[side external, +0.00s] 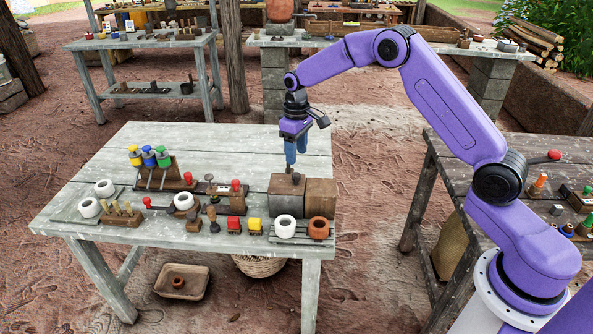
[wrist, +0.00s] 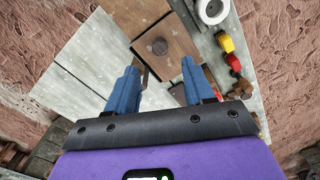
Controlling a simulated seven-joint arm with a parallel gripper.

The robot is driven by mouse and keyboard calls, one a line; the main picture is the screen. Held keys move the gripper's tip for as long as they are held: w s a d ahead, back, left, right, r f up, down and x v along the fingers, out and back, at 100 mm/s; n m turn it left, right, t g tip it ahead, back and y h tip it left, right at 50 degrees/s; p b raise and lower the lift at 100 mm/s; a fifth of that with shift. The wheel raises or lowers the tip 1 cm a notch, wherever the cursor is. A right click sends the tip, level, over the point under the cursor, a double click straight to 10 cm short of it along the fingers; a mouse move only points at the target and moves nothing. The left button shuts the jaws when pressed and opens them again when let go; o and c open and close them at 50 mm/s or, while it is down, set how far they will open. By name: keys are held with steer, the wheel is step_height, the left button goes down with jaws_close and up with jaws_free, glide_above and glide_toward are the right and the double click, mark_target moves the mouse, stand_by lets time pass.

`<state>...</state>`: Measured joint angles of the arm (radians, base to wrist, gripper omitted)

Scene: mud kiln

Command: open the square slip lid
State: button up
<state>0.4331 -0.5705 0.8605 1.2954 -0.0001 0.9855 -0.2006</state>
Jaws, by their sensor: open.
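The square slip lid (side external: 283,184) sits flat on top of a squarish box (side external: 285,202) at the right part of the pale table. A round dark knob (side external: 296,178) stands on the lid. In the wrist view the brown lid (wrist: 178,42) lies just ahead of the fingertips, with its knob (wrist: 159,46) near the gap between them. My gripper (side external: 290,168) is open and empty, pointing down above the box, close to the knob. In the wrist view my gripper (wrist: 160,66) has its blue fingers well apart. Exact fingertip height over the lid is hard to tell.
A browner wooden block (side external: 321,197) stands right beside the box. A white ring (side external: 285,226) and an orange pot (side external: 318,228) are in front. Yellow (side external: 254,226) and red (side external: 234,224) pieces sit to the left. The table behind the box is clear.

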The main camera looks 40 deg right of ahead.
mark_target(297, 174)
step_height(297, 174, down, 7)
steer(key=shift+f, duration=0.1)
stand_by(0.4)
jaws_close()
